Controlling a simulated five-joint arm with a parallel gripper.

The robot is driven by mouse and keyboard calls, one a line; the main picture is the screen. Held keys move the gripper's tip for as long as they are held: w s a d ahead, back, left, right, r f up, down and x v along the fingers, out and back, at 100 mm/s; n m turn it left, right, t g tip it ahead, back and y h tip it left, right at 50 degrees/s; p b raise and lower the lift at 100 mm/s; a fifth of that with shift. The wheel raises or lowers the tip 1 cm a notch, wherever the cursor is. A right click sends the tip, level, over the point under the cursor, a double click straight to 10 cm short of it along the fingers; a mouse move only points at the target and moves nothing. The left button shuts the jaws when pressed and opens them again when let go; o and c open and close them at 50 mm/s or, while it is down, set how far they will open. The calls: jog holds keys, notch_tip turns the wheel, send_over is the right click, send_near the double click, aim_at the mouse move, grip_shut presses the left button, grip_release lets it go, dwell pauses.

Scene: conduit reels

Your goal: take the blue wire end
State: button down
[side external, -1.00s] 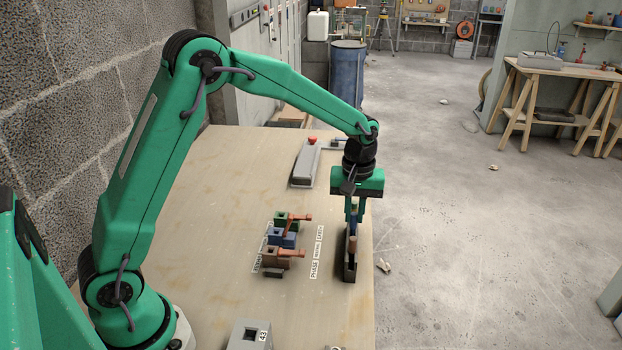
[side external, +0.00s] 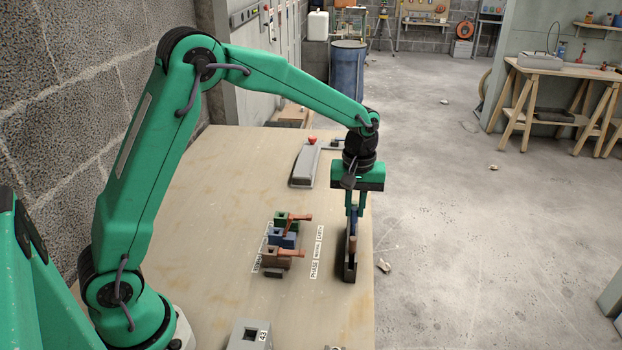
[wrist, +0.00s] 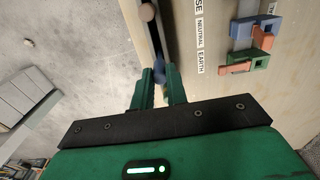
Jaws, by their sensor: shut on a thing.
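My gripper (side external: 355,212) points down over the dark narrow rack (side external: 349,270) near the table's right edge. Its fingers are shut on the blue wire end (wrist: 159,73), which shows between the fingertips in the wrist view. In the side view the blue end is small and partly hidden by the fingers. A brown wire end (side external: 352,245) stands in the rack just in front of the gripper. It also shows in the wrist view (wrist: 148,12), above the blue one. I cannot tell whether the blue end still touches the rack.
Left of the rack stand a green terminal block (side external: 288,219), a blue one (side external: 281,238) and a brown one (side external: 276,254), with orange levers. White labels (side external: 317,252) lie between. A grey box with a red button (side external: 306,164) stands behind.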

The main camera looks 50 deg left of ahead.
jog(key=shift+r, duration=2.85)
